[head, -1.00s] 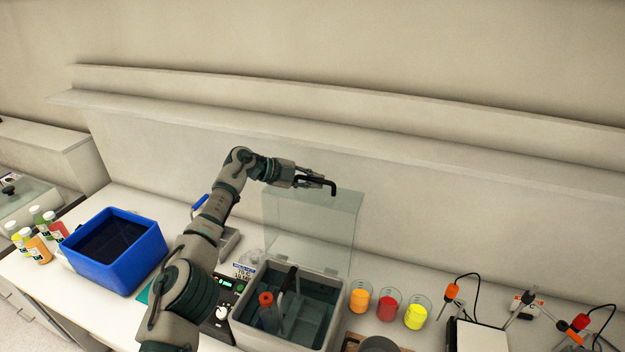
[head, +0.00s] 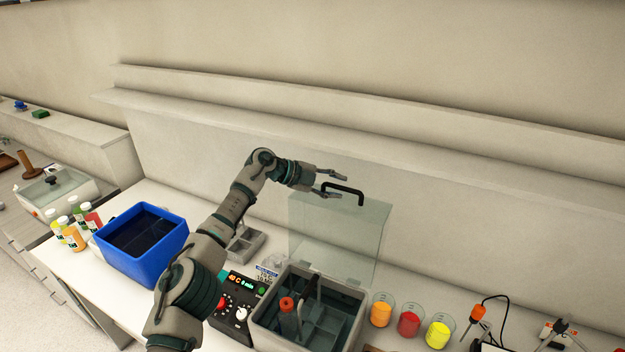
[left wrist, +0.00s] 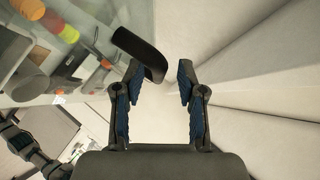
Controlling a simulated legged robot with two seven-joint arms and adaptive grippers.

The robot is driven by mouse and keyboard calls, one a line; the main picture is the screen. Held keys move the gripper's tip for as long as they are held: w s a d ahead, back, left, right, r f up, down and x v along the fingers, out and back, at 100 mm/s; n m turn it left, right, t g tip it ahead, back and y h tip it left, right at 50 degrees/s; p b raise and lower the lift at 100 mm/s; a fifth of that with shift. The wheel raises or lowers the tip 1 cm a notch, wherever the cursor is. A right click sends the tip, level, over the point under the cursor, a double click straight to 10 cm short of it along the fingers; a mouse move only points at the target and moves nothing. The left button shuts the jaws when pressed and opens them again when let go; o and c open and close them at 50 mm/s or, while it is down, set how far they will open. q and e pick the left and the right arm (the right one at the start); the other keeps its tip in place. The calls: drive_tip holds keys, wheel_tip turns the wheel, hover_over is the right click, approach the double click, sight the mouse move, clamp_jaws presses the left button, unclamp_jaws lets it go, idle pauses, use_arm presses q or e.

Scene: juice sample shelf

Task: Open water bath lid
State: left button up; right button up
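The water bath (head: 262,325) is a grey box with dark compartments inside. Its clear lid (head: 335,235) stands upright at the back edge, open. The lid's black handle (head: 360,194) is at the lid's top; it also shows in the left wrist view (left wrist: 140,50). My left gripper (head: 334,187) is open and empty just left of the handle. In the left wrist view my left gripper's fingers (left wrist: 160,84) are spread, with the handle beyond the left fingertip and not between the pads. My right gripper is not clearly in view.
A control panel (head: 238,300) sits left of the bath. A blue tub (head: 172,250) and several bottles (head: 72,230) stand farther left. Orange, red and yellow beakers (head: 409,323) stand right of the bath. A wall shelf (head: 380,145) runs behind. A red-capped item (head: 287,305) is inside the bath.

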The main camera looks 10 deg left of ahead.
use_arm(q)
wheel_tip(320, 180, up, 4)
hover_over(304, 201)
drive_tip(key=shift+w+a+f, duration=0.1)
drive_tip(key=shift+a, duration=0.1)
drive_tip(key=shift+d, duration=0.2)
